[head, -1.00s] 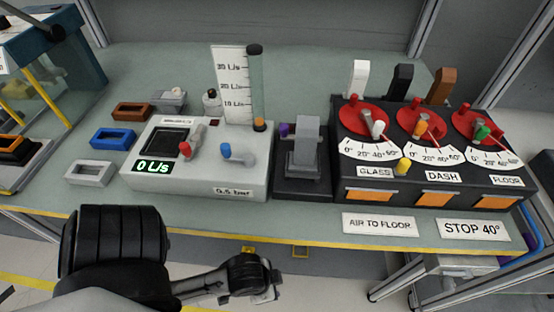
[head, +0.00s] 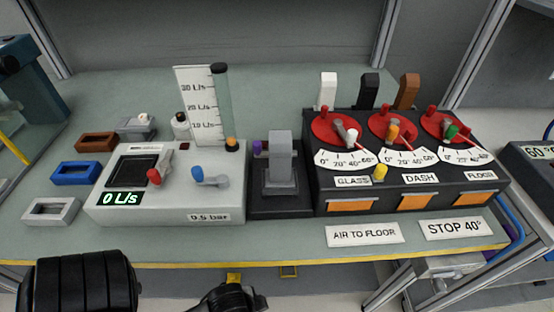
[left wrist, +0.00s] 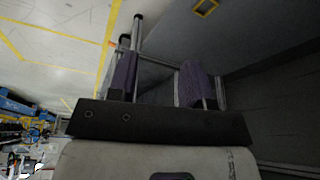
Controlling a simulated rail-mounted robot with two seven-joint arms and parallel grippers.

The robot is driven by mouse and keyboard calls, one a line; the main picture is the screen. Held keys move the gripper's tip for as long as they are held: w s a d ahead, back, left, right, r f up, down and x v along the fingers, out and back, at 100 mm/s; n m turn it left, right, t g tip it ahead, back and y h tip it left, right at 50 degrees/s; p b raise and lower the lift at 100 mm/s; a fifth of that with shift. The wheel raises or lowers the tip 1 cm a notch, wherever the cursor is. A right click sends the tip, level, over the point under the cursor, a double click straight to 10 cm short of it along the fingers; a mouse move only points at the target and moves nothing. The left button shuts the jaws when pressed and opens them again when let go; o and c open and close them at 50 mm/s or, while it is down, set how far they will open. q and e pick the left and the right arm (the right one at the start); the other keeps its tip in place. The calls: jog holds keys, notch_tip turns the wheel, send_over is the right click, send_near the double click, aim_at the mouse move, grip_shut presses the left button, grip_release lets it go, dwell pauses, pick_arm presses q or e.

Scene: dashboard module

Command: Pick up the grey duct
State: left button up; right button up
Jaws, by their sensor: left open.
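A light grey rectangular duct piece (head: 51,211), hollow in the middle, lies flat on the table's left side in the head view. It is nearest the front of a row with a blue one (head: 75,173) and a brown one (head: 96,141). A grey upright block (head: 280,165) also stands on a black base. My left gripper shows in the left wrist view (left wrist: 158,82), its two purple-and-dark fingers apart with nothing between them. Only black parts of my arm show at the bottom of the head view, below the table's front edge. My right gripper is out of view.
A white control box (head: 165,205) with a readout of 0 L/s stands right of the duct pieces. A black dashboard module (head: 400,180) with three red dials fills the right. The table's yellow front edge (head: 200,264) lies between my arm and these things.

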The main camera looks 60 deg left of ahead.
pick_arm(q)
jog(key=shift+o, duration=0.4)
jog(key=o, duration=0.4)
